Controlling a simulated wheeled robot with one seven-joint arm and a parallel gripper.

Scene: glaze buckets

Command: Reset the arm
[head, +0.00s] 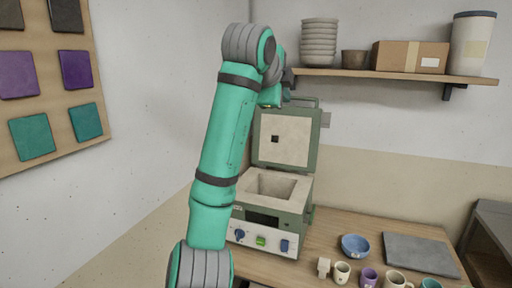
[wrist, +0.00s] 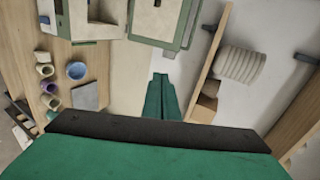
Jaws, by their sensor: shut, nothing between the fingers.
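My gripper (wrist: 162,88) shows in the wrist view with its two green fingers together and nothing between them. In the head view my green arm rises across the middle and bends over at the top. My gripper is mostly hidden there behind the arm, close to the open kiln lid and left of the wall shelf. The kiln (head: 268,220) stands on the table with its lid (head: 286,136) raised and its square chamber looking empty. The kiln also shows at the top of the wrist view (wrist: 102,32).
A wooden shelf (head: 400,75) on the right wall holds stacked bowls (head: 318,42), a dark pot, a cardboard box (head: 408,57) and a tall canister (head: 472,43). The table (head: 335,225) carries a blue bowl (head: 355,246), a grey slab (head: 420,253) and several cups.

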